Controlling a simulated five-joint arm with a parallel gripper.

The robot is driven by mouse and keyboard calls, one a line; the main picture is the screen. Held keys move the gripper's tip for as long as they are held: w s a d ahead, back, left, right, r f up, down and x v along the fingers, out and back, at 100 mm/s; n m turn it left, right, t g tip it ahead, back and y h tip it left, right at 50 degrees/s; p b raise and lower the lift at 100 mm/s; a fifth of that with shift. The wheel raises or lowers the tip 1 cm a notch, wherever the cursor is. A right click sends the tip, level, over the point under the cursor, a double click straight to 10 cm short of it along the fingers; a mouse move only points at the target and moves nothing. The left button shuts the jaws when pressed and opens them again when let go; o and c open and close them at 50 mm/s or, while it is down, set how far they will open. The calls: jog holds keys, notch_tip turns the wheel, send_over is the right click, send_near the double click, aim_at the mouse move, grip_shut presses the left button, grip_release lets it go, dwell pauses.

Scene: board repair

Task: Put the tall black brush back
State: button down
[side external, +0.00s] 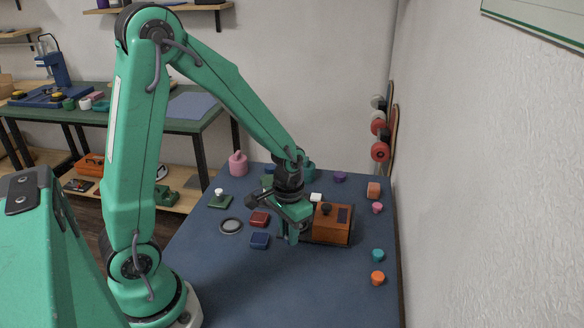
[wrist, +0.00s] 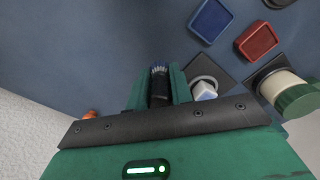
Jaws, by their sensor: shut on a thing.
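My gripper (wrist: 158,92) is shut on the tall black brush (wrist: 159,92). In the wrist view the brush stands out between the two green fingers, with its pale bluish bristles facing away from the camera. In the side view my gripper (side external: 291,236) is low over the blue mat, just left of a brown box. The brush cannot be made out there, and I cannot tell whether it touches the mat. No holder for the brush can be clearly identified.
A blue tray (side external: 260,240) and a red tray (side external: 260,219) lie left of my gripper. The brown box (side external: 332,224) stands close on its right. Teal (side external: 378,255) and orange (side external: 377,278) pieces lie near the right edge. The front of the mat is clear.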

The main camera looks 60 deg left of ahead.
aim_at(289, 253)
jog(key=shift+w+a+f, duration=0.1)
jog(key=shift+a+f, duration=0.05)
jog(key=shift+a, duration=0.05)
jog(key=shift+f, duration=2)
jog(key=shift+f, duration=0.15)
jog(key=c, duration=1.2)
grip_release()
jog(key=shift+c, duration=0.2)
jog(key=shift+r, duration=0.25)
jog(key=shift+r, duration=5.95)
jog(key=shift+r, duration=0.1)
